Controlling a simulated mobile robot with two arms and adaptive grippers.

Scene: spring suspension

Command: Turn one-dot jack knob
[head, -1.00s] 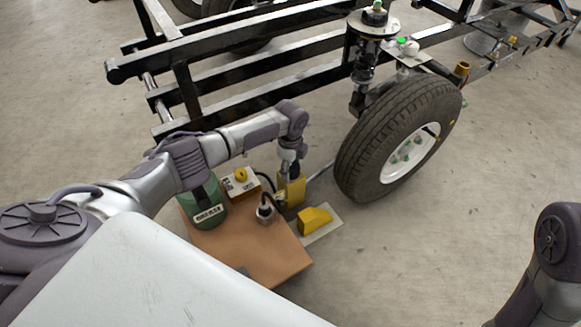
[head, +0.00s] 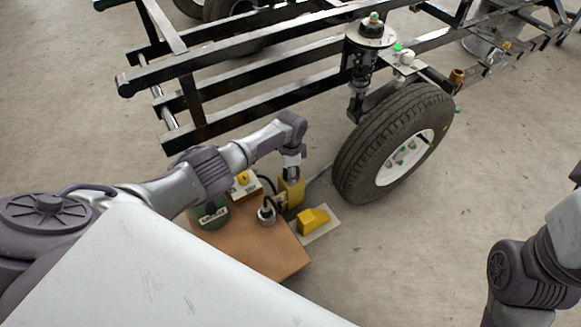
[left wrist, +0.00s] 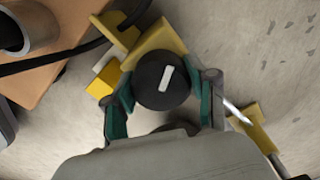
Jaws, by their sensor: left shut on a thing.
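The yellow jack (head: 291,190) stands on the floor beside the wheel, at the right edge of the brown board. Its round black knob (left wrist: 161,81) with one white bar mark shows in the left wrist view. My left gripper (left wrist: 165,88) has a green pad on either side of the knob and is shut on it. In the head view my left gripper (head: 291,170) points down onto the top of the jack and hides the knob. I cannot make out a dot mark on the jack. My right arm shows at the right edge, but its gripper is out of view.
The brown board (head: 262,248) holds a green grease can (head: 210,214), a small box with a yellow knob (head: 244,184) and a metal cup (head: 266,214). A yellow wedge (head: 312,221) lies right of it. The tyre (head: 385,150) and black frame stand close behind.

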